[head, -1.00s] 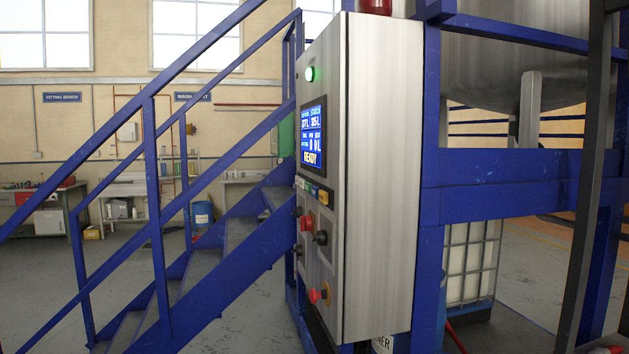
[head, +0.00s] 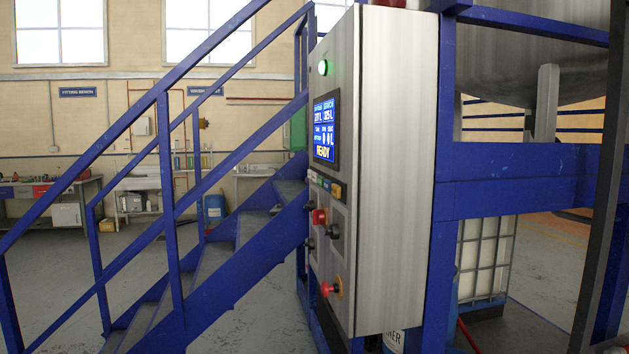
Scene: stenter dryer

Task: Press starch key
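A tall steel control cabinet (head: 392,180) stands right of centre in the head view, its control face turned left and seen at a steep angle. A blue display (head: 325,131) on that face reads READY in its bottom line. Lower are a red button (head: 319,217), several black knobs and a red emergency stop on yellow (head: 331,288). A green lamp (head: 323,68) glows near the top. Neither gripper is in view.
Blue stairs with a handrail (head: 165,195) rise directly left of the cabinet. A blue frame (head: 515,190) and large steel tank (head: 530,55) stand to the right, with a white caged container (head: 482,260) beneath. Open floor (head: 60,290) lies at the left, before the benches.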

